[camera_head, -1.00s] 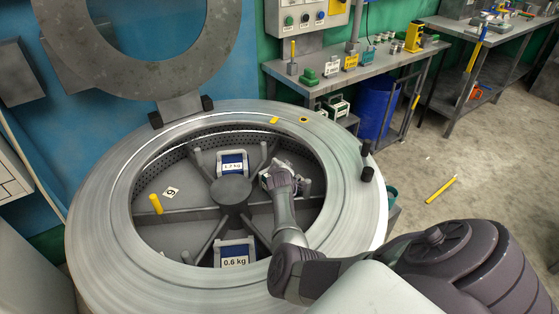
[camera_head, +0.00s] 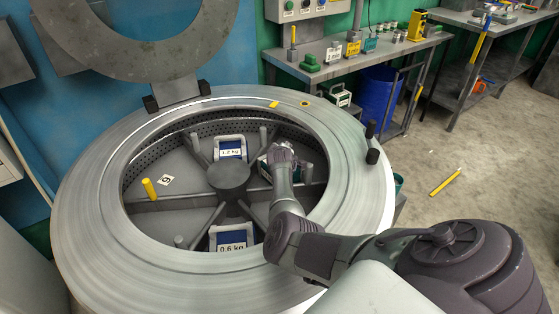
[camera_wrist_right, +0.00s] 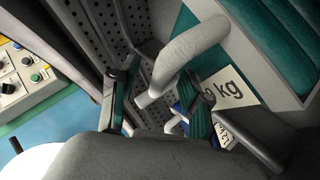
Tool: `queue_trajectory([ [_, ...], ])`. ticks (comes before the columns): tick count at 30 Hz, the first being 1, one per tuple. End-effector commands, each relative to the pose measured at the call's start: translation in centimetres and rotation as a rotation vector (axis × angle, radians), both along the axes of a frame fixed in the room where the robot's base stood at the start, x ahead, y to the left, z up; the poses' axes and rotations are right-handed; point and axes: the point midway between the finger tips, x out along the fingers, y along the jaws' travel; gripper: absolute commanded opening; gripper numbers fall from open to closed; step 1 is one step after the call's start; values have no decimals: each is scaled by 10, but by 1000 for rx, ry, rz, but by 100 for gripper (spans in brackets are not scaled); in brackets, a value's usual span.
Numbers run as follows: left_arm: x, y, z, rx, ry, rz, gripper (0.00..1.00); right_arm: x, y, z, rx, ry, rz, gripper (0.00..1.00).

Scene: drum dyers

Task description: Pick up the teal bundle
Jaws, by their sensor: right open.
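The teal bundle (camera_wrist_right: 284,42) fills the upper right of the right wrist view, close up, with a grey frame, a rounded grey handle (camera_wrist_right: 190,55) and a white label ending in "kg" (camera_wrist_right: 232,92). My right gripper (camera_wrist_right: 172,112) is open, and the handle's end reaches in between its fingers. I cannot tell whether the fingers touch it. In the head view my right gripper (camera_head: 281,156) is down inside the round drum (camera_head: 80,220), right of the hub, and hides most of the bundle there. My left gripper is not in view.
Two blue labelled bundles, one behind the hub (camera_head: 231,150) and one in front (camera_head: 230,238), sit in the drum. The raised lid (camera_head: 110,65) is behind. A workbench (camera_head: 385,55) stands at the back right.

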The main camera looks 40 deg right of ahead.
Motion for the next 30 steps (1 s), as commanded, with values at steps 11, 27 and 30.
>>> queue_trajectory([
  [11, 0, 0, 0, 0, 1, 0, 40, 0, 0, 0, 0, 0, 0, 0],
  [27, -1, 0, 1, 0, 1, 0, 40, 1, -1, 6, -2, -8, -1, 0],
  [30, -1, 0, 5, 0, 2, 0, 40, 1, -1, 15, -4, -8, -2, 0],
])
